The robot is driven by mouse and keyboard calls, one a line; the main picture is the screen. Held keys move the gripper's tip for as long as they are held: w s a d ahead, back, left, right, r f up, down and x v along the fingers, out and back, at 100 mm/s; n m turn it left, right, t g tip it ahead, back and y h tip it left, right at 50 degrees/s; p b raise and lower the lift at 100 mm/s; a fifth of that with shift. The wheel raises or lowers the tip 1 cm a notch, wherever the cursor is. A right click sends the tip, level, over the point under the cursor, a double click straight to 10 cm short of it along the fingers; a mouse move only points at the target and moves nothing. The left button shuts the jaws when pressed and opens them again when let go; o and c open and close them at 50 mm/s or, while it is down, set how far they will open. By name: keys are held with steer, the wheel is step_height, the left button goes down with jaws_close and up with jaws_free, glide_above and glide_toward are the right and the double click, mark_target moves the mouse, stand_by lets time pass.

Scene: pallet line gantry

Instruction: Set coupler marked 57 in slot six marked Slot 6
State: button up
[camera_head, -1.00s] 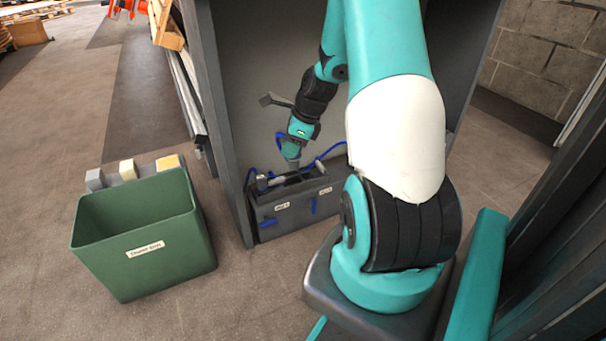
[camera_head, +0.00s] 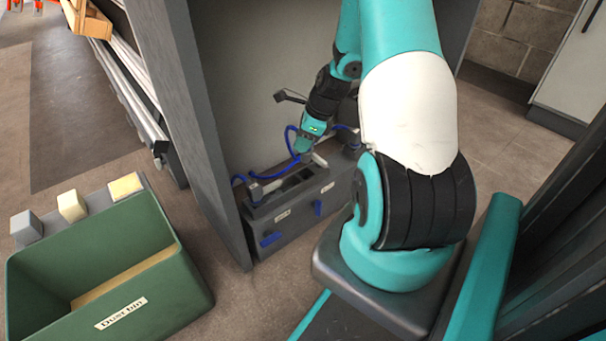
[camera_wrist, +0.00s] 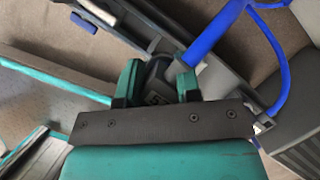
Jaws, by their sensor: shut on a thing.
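In the wrist view, my gripper (camera_wrist: 157,86) is shut on a dark block, probably the coupler (camera_wrist: 156,98), whose marking I cannot read. A thick blue hose (camera_wrist: 212,38) runs close beside the right finger. In the head view, my gripper (camera_head: 304,157) points down over the top of a dark grey slotted box (camera_head: 290,228) inside the grey bay. The held piece is mostly hidden there. The box has small white front labels, too small to read, so I cannot tell which marks Slot 6. Blue levers (camera_head: 271,239) stick out of its front.
A blue hose (camera_head: 266,178) loops above the box to a dark fitting (camera_head: 255,190) at its left end. The bay's upright side panel (camera_head: 190,120) stands close left. A green bin (camera_head: 165,290) and several small blocks (camera_head: 72,206) are at lower left.

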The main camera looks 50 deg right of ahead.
mark_target(311, 148)
step_height(311, 148, down, 9)
steer(key=b, duration=0.4)
steer(key=shift+r, duration=0.35)
steer(key=o, duration=1)
steer(key=p+v, duration=0.7)
steer(key=v, duration=0.3)
steer(key=shift+r+p, duration=0.3)
steer(key=shift+r, duration=0.1)
steer(key=shift+s+d+r+p, duration=0.2)
steer(key=shift+s+r+p, duration=0.1)
steer(key=shift+r, duration=0.25)
